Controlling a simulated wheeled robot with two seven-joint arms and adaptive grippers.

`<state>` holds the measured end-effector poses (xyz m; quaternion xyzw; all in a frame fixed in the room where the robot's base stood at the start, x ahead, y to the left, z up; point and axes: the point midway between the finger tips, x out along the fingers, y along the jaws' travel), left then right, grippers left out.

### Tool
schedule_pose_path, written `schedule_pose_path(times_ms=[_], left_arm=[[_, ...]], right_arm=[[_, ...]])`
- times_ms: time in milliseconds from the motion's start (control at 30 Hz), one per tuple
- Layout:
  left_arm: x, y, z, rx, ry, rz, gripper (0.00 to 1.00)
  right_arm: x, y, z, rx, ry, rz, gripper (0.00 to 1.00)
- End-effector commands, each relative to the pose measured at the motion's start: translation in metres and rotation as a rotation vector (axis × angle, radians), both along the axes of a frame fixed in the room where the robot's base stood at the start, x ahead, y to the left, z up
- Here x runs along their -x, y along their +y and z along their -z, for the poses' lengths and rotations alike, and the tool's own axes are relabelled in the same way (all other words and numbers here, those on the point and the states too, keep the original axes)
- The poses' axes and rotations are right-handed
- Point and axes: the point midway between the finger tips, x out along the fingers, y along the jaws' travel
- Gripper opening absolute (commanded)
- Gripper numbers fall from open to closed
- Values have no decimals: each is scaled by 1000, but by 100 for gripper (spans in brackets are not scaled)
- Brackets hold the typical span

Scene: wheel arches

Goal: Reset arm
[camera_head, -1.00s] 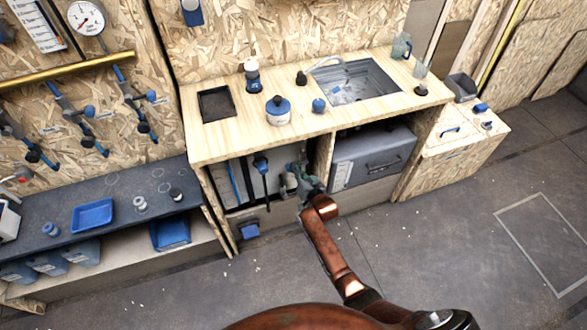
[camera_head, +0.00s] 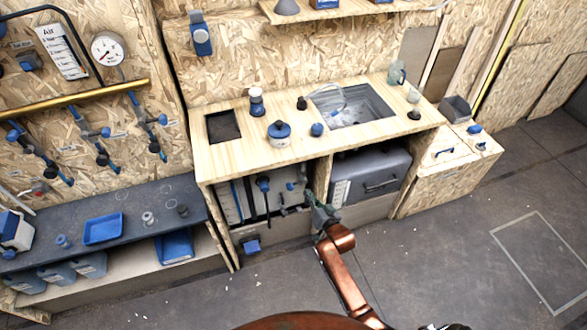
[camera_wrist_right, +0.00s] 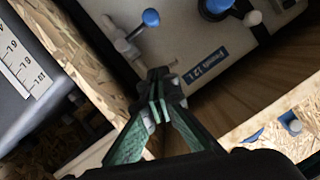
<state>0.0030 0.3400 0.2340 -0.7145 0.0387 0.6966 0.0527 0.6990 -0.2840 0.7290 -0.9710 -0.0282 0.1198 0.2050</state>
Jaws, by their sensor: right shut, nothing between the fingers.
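My right gripper (camera_head: 318,212) is in front of the open lower part of the wooden workbench (camera_head: 265,160), near the upright divider between its two compartments. It is shut and empty; in the right wrist view its green-sided fingers (camera_wrist_right: 158,95) meet at the tips. My copper-coloured right arm (camera_head: 345,280) reaches up to it from the bottom of the head view. Behind the fingers in the wrist view is a light panel (camera_wrist_right: 200,50) with blue-knobbed fittings and a blue label. My left gripper is out of view.
The right compartment holds a grey case (camera_head: 370,175). On the benchtop are a sink (camera_head: 350,105), a blue-lidded jar (camera_head: 279,134) and small bottles. A low dark shelf with a blue tray (camera_head: 103,229) stands at left. The floor (camera_head: 440,250) at right is clear.

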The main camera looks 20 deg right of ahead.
Motion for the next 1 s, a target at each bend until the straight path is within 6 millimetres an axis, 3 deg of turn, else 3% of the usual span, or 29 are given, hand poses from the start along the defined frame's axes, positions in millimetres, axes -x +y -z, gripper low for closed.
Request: schedule_pose_path(times_ms=[267,367,467,600,767,1000], left_arm=[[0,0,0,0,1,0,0],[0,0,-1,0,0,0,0],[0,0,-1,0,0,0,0],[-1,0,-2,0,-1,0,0],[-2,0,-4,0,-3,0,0],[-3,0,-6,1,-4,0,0]], right_arm=[[3,0,5,3,9,0,0],[13,-3,31,20,50,0,0],[36,-7,79,57,130,-3,0],[88,-15,166,124,278,-17,0],[163,-24,256,198,449,-46,0],[300,-36,366,296,699,-110,0]])
